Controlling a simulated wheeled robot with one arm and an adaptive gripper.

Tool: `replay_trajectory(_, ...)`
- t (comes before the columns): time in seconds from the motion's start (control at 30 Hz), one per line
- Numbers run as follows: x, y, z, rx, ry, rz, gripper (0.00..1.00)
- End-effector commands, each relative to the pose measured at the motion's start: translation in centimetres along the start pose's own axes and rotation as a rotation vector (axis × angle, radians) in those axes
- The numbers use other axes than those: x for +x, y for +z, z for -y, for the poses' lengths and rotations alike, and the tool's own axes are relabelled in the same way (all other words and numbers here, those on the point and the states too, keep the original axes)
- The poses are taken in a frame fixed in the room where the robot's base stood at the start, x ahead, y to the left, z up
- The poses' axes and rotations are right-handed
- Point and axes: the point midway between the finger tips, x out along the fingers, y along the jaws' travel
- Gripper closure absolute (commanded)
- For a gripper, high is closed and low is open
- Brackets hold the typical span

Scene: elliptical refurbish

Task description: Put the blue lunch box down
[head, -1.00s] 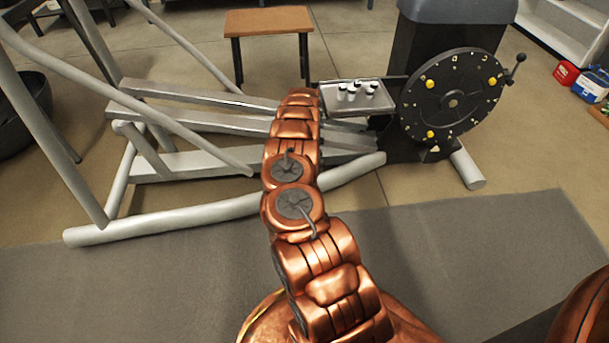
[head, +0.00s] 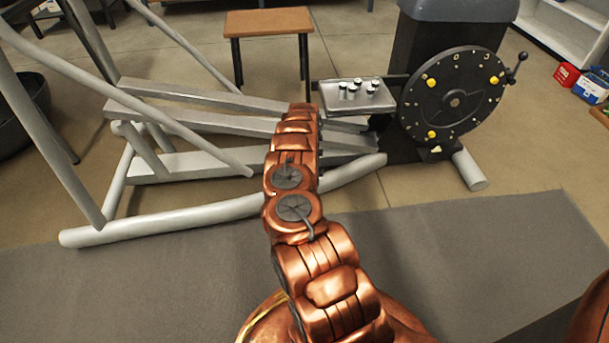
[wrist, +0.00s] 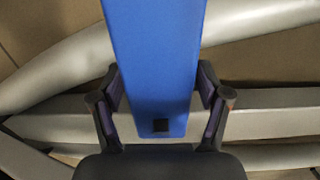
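The blue lunch box (wrist: 155,65) shows in the wrist view as a long flat blue shape with a small black square near its lower end. My gripper (wrist: 160,80) has one finger on each side of it, close against its long edges. The box is held over the pale tubes of the exercise machine; its far end runs out of the top of the picture. In the head view my arm hides the gripper and the lunch box.
The elliptical machine's grey frame (head: 190,208) and black crank disc (head: 440,105) lie ahead. A metal tray (head: 375,103) with several small bottles sits beside the disc. A wooden-topped stool (head: 268,22) stands behind. Grey mat (head: 480,245) and bare floor (head: 530,150) are clear at right.

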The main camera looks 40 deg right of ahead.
Motion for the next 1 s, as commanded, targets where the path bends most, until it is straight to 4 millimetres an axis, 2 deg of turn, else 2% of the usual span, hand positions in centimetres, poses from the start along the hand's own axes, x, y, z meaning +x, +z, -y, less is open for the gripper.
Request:
replay_trajectory(0.07,-0.01,-0.01,0.00,0.000,0.000,0.000,0.36)
replay_trajectory(0.67,-0.01,0.00,0.02,0.000,0.000,0.000,0.99)
replay_trajectory(0.87,-0.06,0.00,0.03,0.000,0.000,0.000,1.00)
replay_trajectory(1.0,-0.88,-0.04,0.03,0.000,0.000,-0.001,1.00)
